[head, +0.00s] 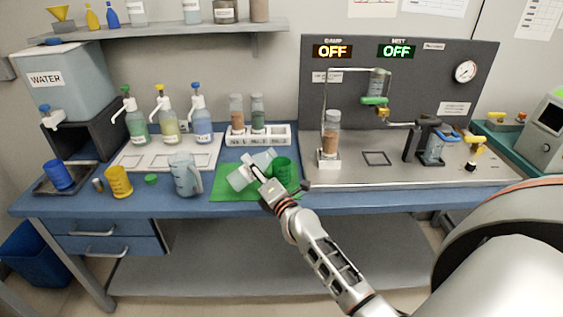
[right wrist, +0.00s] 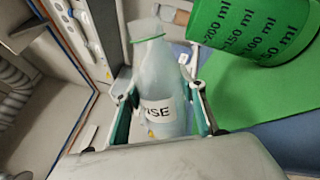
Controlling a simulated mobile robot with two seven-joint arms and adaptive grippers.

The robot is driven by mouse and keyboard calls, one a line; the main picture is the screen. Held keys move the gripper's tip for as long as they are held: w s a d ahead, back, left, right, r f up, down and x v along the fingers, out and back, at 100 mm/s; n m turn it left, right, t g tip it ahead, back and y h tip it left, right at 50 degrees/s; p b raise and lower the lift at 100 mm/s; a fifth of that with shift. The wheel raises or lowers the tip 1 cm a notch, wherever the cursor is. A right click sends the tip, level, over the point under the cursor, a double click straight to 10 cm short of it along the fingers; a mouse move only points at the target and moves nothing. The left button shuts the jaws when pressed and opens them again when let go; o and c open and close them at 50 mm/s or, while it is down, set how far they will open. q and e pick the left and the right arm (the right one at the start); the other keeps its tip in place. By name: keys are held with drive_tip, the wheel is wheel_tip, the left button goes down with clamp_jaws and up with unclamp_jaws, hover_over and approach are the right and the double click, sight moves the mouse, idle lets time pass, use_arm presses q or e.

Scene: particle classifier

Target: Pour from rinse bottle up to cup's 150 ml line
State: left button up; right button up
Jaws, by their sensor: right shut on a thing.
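The rinse bottle (head: 240,180) is a translucent, whitish bottle, tilted over the green mat (head: 222,194). My right gripper (head: 262,181) is shut around its body. In the right wrist view, the bottle (right wrist: 156,85) sits between the finger pads (right wrist: 160,115), with a label ending in "ISE" and a green ring at its neck. The green cup (head: 286,174) stands on the mat just right of the bottle. In the right wrist view, the cup (right wrist: 250,30) shows 200, 150, 100 and 50 ml marks. Its liquid level is hidden. My left gripper is out of view.
A clear pitcher (head: 185,177), yellow cup (head: 118,183) and blue cup (head: 59,175) stand to the left. Pump bottles (head: 163,122) stand behind on a white tray (head: 133,160). A rack (head: 280,135) with two jars is behind the mat. The classifier panel (head: 420,85) is at right.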

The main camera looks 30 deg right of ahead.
sight(257, 162)
drive_tip(key=shift+a+r+m+p, duration=0.15)
drive_tip(key=shift+r+m+p, duration=0.4)
drive_tip(key=shift+m, duration=0.45)
drive_tip(key=shift+d+r+m+h, duration=0.3)
drive_tip(key=shift+d+r+m, duration=0.1)
drive_tip(key=shift+r+m, duration=0.45)
idle(1.5)
drive_tip(key=shift+r+m+p, duration=0.25)
drive_tip(key=shift+m+p, duration=0.1)
drive_tip(key=shift+m, duration=0.4)
idle(1.2)
